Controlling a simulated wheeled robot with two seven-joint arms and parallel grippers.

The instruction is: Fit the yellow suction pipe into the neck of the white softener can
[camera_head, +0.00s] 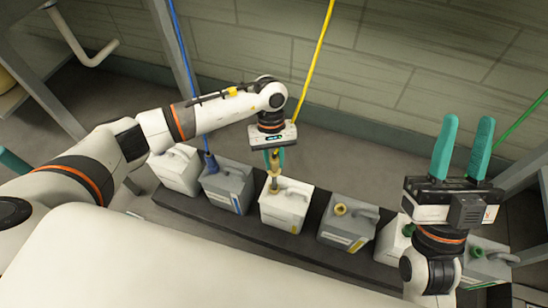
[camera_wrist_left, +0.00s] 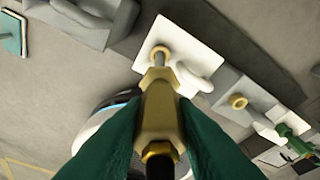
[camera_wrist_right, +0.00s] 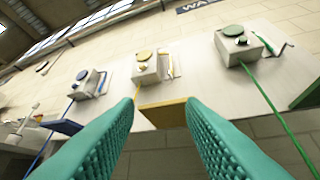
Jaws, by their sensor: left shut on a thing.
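The yellow suction pipe (camera_head: 312,75) hangs down from above and passes behind my left wrist. My left gripper (camera_head: 275,160) is shut on its brass fitting, which shows large between the green fingers in the left wrist view (camera_wrist_left: 160,110). A thin metal tube points from the fitting to the neck of the white softener can (camera_head: 284,210), seen also in the left wrist view (camera_wrist_left: 190,45). The tube's lower end meets the neck ring (camera_wrist_left: 160,53); how deep it sits, I cannot tell. My right gripper (camera_head: 463,132) is open and empty, pointing up, away from the can.
A grey can (camera_head: 240,190) with a blue hose and a white can (camera_head: 175,172) stand to the left. A grey can (camera_head: 345,235) with an open brass-coloured neck stands to the right. Further right are a white can (camera_head: 390,243) and a grey can (camera_head: 490,268) with green fittings.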

